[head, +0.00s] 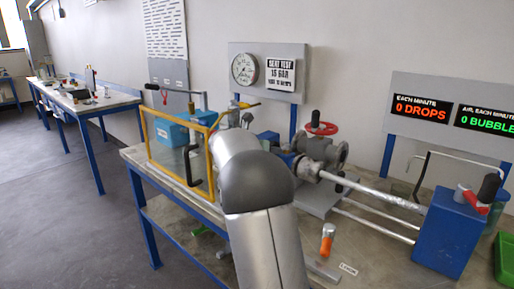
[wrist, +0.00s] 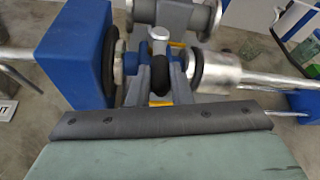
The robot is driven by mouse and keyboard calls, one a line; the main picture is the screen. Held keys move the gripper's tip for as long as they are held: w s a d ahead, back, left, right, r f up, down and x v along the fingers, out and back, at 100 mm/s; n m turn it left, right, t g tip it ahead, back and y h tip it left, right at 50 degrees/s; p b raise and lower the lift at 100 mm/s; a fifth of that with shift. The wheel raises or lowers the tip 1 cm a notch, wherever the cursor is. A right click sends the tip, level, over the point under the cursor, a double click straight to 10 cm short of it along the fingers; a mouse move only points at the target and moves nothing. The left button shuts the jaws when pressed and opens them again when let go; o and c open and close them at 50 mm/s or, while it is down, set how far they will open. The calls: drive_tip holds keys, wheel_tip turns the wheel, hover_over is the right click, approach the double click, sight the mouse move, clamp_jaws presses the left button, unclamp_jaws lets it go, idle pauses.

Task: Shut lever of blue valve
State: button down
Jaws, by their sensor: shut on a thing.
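The grip sits at the end of a short metal rod that I take to be the lever (wrist: 158,45) of the blue valve. In the head view my arm hides the gripper and lever; a blue body (head: 285,157) shows just beyond my arm, beside the grey flanged fitting. The lever's exact angle cannot be told.
A silver pipe (head: 375,188) runs right to a blue box (head: 447,232) with a black-gripped lever. A yellow-framed clear guard (head: 180,150) stands left of my arm. The display reads 0 drops.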

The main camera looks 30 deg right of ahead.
drive_tip(key=shift+w+r, duration=0.1)
idle(0.4)
drive_tip(key=c, duration=1.3)
unclamp_jaws()
drive_tip(key=v, duration=1.7)
drive_tip(key=shift+w+a+b, duration=0.2)
drive_tip(key=shift+a+b, duration=0.05)
drive_tip(key=shift+b, duration=0.05)
